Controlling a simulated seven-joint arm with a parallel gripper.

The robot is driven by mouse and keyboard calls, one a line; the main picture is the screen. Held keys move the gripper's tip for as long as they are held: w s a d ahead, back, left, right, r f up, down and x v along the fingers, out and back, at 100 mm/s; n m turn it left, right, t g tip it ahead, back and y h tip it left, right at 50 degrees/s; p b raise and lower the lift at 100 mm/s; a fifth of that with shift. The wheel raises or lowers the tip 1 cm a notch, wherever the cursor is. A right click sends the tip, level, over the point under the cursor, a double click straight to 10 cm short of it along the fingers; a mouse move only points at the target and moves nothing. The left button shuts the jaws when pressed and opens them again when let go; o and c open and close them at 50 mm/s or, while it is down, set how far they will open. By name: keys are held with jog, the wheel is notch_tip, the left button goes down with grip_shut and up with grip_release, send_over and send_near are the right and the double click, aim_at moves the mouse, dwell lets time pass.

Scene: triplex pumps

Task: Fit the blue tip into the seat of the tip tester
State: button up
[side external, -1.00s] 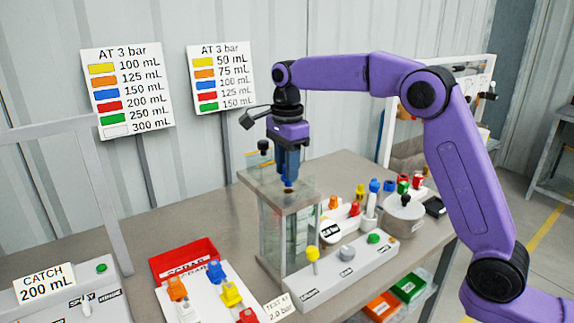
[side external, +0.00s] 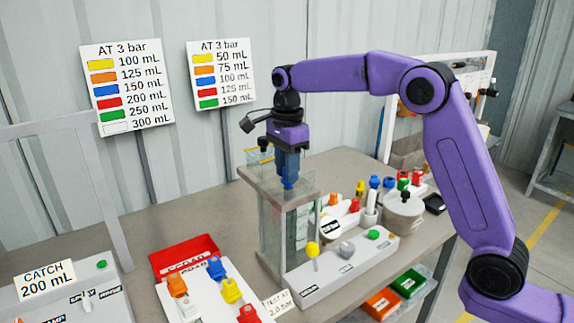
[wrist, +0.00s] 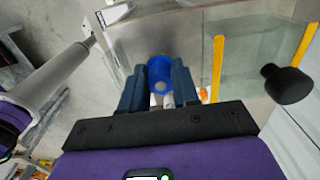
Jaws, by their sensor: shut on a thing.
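My gripper (side external: 288,177) points down over the grey top of the tip tester (side external: 262,180), a clear-walled box with a control strip in front. It is shut on the blue tip (side external: 288,184), which shows low between the fingers, at or just above the tester's top. In the wrist view the round blue tip (wrist: 160,68) sits between the two dark blue fingers (wrist: 159,85). The seat is hidden under the tip and fingers, so I cannot tell whether the tip is in it.
A rack with colored tips (side external: 205,295) and a red scrap bin (side external: 184,258) stand at the front left. More colored tips and a round grey pot (side external: 403,213) stand at the right. A black knob (wrist: 287,84) is close beside the gripper in the wrist view.

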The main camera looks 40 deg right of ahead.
jog(key=shift+f, duration=0.7)
jog(key=o, duration=1.1)
notch_tip(320, 180, up, 12)
dwell(0.5)
